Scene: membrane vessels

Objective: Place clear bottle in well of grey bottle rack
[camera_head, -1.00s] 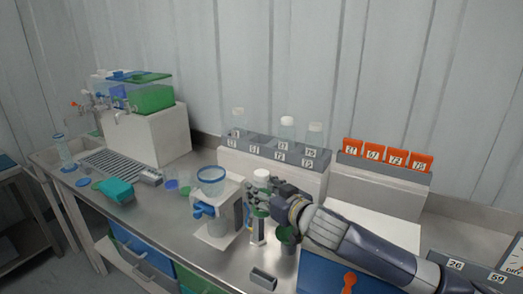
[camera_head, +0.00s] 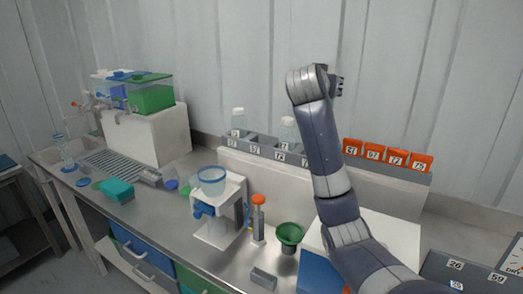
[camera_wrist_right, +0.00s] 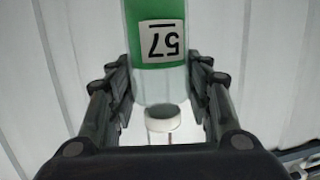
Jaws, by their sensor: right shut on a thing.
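My right gripper (camera_head: 339,86) is raised high in front of the wall, mostly hidden behind its own wrist. In the right wrist view its fingers (camera_wrist_right: 160,95) are shut on a clear bottle (camera_wrist_right: 163,88) with a green band and a label reading 57, upside down in the picture. A white cap (camera_wrist_right: 163,118) shows below the bottle's body there. The bottle is hidden in the head view. The grey bottle rack (camera_head: 262,141) stands on a white ledge at the back. It holds white-capped bottles at its left end (camera_head: 238,121) and further right (camera_head: 287,129). The well between them looks empty.
My right forearm covers the rack's right end. On the counter are a white stand with a clear cup (camera_head: 211,181), an orange-topped tool (camera_head: 258,200), a green funnel (camera_head: 289,235) and a small grey block (camera_head: 263,278).

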